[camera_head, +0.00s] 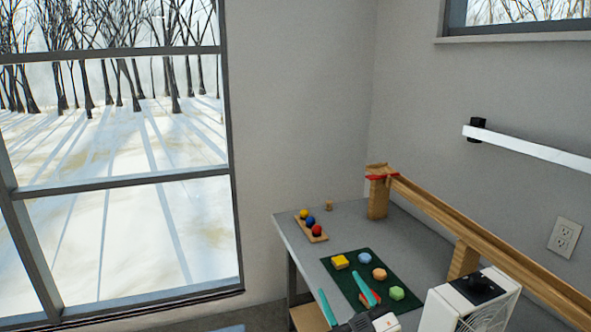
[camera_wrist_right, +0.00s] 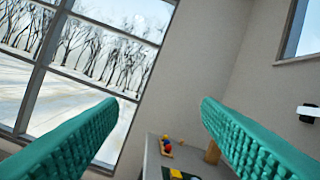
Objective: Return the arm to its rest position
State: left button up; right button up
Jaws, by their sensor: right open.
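My right gripper (camera_head: 337,283) is at the bottom of the head view, its two teal fingers spread apart in front of the table (camera_head: 345,215). In the right wrist view, the ribbed fingers of the same gripper (camera_wrist_right: 160,102) stand wide apart with nothing between them. Behind them are the window, the wall and a far corner of the table. My left gripper does not show.
A dark green mat (camera_head: 343,278) holds several coloured pieces, partly hidden by my right fingers. A wooden tray (camera_head: 319,238) holds yellow, blue and red balls. A wooden ramp (camera_head: 433,207) runs along the wall side. A white box-like device (camera_head: 450,312) stands at front right.

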jog(key=s+d+f+m+g+h, duration=0.3)
jog(key=s+d+f+g, duration=0.15)
jog(key=f, duration=0.35)
jog(key=s+d+f+m+g+h, duration=0.3)
jog(key=s+d+f+h, duration=0.15)
jog(key=f, duration=0.25)
jog(key=s+d+f+g, duration=0.1)
jog(key=s+f+g, duration=0.35)
jog(key=s, duration=0.55)
jog(key=s+d+f+g, duration=0.2)
jog(key=s+f+g, duration=0.25)
jog(key=s, duration=0.55)
notch_tip(320, 180, down, 28)
jog(key=s, duration=0.2)
jog(key=s+d+f+g, duration=0.2)
jog(key=s+f, duration=1.2)
jog(key=s, duration=0.1)
jog(key=shift+s+d+f+y, duration=0.25)
jog(key=shift+d+y, duration=0.05)
jog(key=shift+y, duration=0.05)
